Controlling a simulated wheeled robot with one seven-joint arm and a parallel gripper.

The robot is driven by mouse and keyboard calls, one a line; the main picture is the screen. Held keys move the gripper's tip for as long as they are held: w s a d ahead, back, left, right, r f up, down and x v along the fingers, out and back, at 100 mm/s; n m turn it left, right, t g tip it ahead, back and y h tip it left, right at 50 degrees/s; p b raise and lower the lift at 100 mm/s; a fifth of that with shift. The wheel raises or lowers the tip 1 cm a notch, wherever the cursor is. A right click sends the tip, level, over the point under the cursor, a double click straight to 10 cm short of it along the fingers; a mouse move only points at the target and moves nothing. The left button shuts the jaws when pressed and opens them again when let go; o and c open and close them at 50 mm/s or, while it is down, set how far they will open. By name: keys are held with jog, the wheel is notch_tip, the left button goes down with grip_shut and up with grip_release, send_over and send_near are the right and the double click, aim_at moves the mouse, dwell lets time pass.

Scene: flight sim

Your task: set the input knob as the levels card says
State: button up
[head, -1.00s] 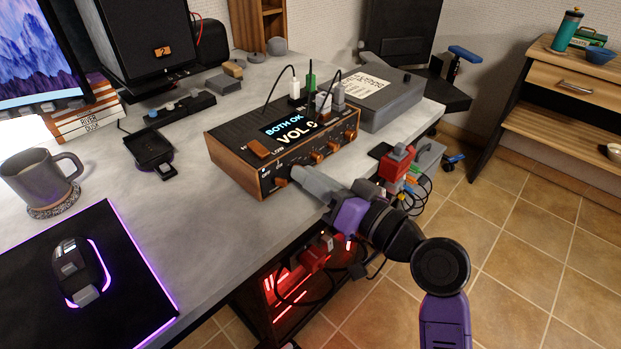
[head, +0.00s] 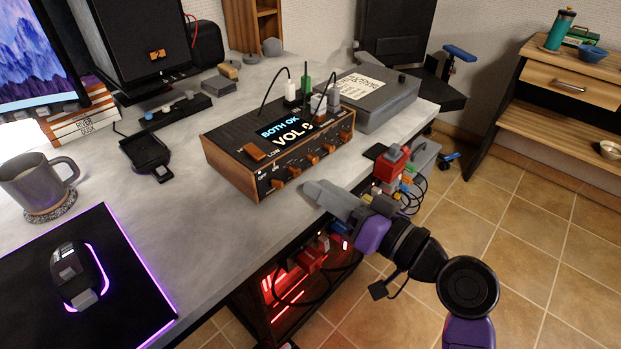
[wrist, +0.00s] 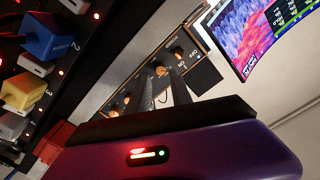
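The amplifier (head: 228,162), a wood-sided box with a dark front, stands near the desk's front edge. Its screen (head: 287,131) reads "BOTH OK" and "VOL" with an unclear digit. Which knob is the input one I cannot read. A pale card (head: 357,90) lies on the grey box behind; its text is too small to read. My gripper (head: 316,190) is just in front of the amplifier, apart from the knobs. In the wrist view its fingers (wrist: 163,88) are apart and empty.
Plugs and cables stand up behind the amplifier. A red block with cables (head: 388,170) hangs at the desk edge right of my gripper. A power strip (wrist: 40,75) with coloured plugs is close at left in the wrist view. Bare desk (head: 175,240) lies left.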

jog(key=v, duration=0.3)
jog(key=shift+s+d, duration=0.15)
jog(key=shift+s, duration=0.05)
dwell(0.3)
jog(key=w+d+r+m+t+h, duration=0.1)
jog(key=w+d+m+t+h, duration=0.2)
jog(key=d+t, duration=0.15)
jog(key=s+d+f+m+t+h, duration=0.3)
jog(key=s+d+f+h, duration=0.45)
jog(key=d, duration=0.25)
jog(key=s+d+f+n+g+h, duration=0.1)
jog(key=s+d+f+g+h, duration=0.15)
jog(key=s, duration=1.25)
jog(key=s+d+f+n+g+h, duration=0.1)
jog(key=s+d+f, duration=0.15)
jog(key=s, duration=1.25)
notch_tip(320, 180, up, 23)
jog(key=p, duration=2.3)
jog(key=shift+s+a+p, duration=0.3)
jog(key=shift+a, duration=0.15)
